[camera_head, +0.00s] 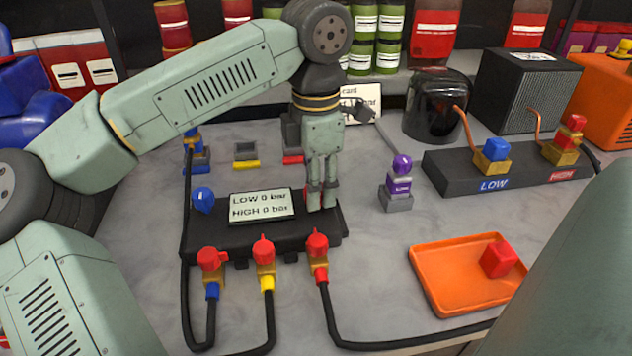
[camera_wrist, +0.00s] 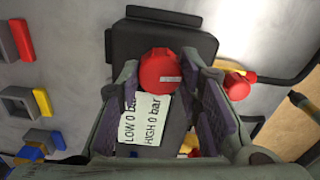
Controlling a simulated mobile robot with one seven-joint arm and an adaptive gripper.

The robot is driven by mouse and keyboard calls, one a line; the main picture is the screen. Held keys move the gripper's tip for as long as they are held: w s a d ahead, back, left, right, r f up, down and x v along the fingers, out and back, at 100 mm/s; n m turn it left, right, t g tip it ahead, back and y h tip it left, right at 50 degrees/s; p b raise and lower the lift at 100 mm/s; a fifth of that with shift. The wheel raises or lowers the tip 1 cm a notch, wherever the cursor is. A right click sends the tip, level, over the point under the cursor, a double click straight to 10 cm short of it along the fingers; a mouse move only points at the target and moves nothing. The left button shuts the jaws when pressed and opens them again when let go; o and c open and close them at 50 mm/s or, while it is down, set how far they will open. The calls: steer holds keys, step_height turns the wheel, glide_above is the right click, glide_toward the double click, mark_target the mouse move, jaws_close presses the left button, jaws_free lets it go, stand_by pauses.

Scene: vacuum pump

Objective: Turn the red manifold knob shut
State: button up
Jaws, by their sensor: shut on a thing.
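The black manifold (camera_head: 262,236) lies on the bench with a display card (camera_head: 262,205) reading LOW 0 bar and HIGH 0 bar. My gripper (camera_head: 322,195) points down at the manifold's right end, shut on the red manifold knob. The round red knob (camera_wrist: 160,72) shows between my fingers in the wrist view, with a small pale label on its rim. In the head view my fingers mostly hide it. The blue manifold knob (camera_head: 203,199) is at the left end, clear of my gripper.
Hose fittings with red caps (camera_head: 264,252) line the manifold's front, with black hoses running forward. A LOW/HIGH valve block (camera_head: 445,176) and a black pump (camera_head: 437,105) are behind.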

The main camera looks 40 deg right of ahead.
steer(key=shift+m, duration=0.8)
steer(key=o, duration=1.2)
step_height(320, 180, up, 12)
steer(key=shift+r, duration=0.1)
stand_by(0.4)
